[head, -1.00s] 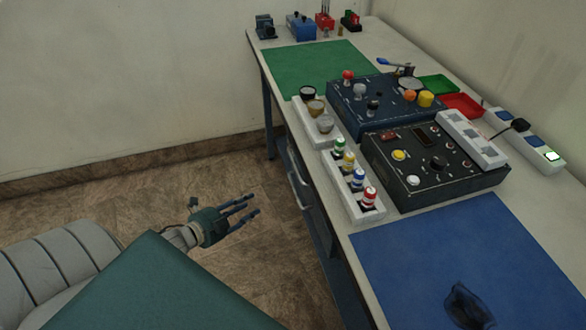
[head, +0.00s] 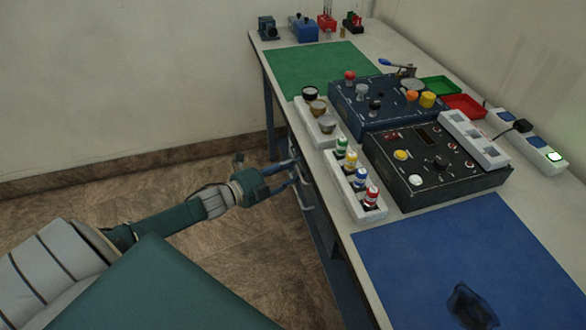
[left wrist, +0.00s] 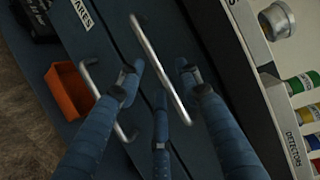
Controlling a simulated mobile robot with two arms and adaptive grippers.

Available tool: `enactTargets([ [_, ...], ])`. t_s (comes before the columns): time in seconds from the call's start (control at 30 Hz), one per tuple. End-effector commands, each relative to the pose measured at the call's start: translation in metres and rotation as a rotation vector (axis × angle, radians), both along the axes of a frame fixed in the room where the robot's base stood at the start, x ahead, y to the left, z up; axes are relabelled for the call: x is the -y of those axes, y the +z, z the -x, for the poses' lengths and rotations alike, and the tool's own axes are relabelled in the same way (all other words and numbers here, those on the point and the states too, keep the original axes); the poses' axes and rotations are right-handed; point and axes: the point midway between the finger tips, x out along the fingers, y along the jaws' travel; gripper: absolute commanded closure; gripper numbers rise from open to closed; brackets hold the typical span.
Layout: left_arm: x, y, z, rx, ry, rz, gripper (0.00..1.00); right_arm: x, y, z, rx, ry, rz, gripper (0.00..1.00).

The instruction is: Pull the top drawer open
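The drawer unit hangs under the left edge of the workbench. In the left wrist view, the top drawer (left wrist: 195,75), nearest the tabletop, has a long metal bar handle (left wrist: 160,68). A lower drawer with a partly visible label has its own handle (left wrist: 104,100). My left gripper (head: 290,178) is at the drawer fronts in the head view. In the left wrist view its fingers (left wrist: 158,80) are spread, with the top handle between them; contact is not clear. The top drawer looks shut. My right gripper is in neither view.
The white bench carries a blue mat (head: 430,235), a black control box (head: 455,185), a navy panel (head: 345,110), a green mat (head: 300,65) and white racks along the left edge. An orange bin (left wrist: 68,92) lies beyond the drawers. The floor left of the bench is clear.

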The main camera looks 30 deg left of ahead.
Motion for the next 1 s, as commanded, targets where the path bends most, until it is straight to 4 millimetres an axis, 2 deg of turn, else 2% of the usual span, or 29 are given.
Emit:
enactTargets([
  [0.13, 0.0013, -0.0011, -0.0054, -0.001, 0.001, 0.0, 0.65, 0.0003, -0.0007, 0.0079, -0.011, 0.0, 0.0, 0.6],
  [0.37, 0.0015, -0.0014, -0.0053, -0.001, 0.001, 0.0, 0.67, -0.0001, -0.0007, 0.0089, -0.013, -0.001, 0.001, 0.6],
  [0.53, 0.0013, -0.0013, -0.0053, -0.001, 0.001, 0.0, 1.0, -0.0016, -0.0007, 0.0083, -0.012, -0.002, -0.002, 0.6],
  [0.87, -0.0001, -0.0014, -0.0036, -0.002, 0.001, -0.001, 1.0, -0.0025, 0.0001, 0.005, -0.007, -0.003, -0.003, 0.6],
  [1.0, -0.0055, -0.002, 0.0031, -0.004, 0.001, -0.003, 1.0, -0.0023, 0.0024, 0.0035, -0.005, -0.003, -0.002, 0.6],
])
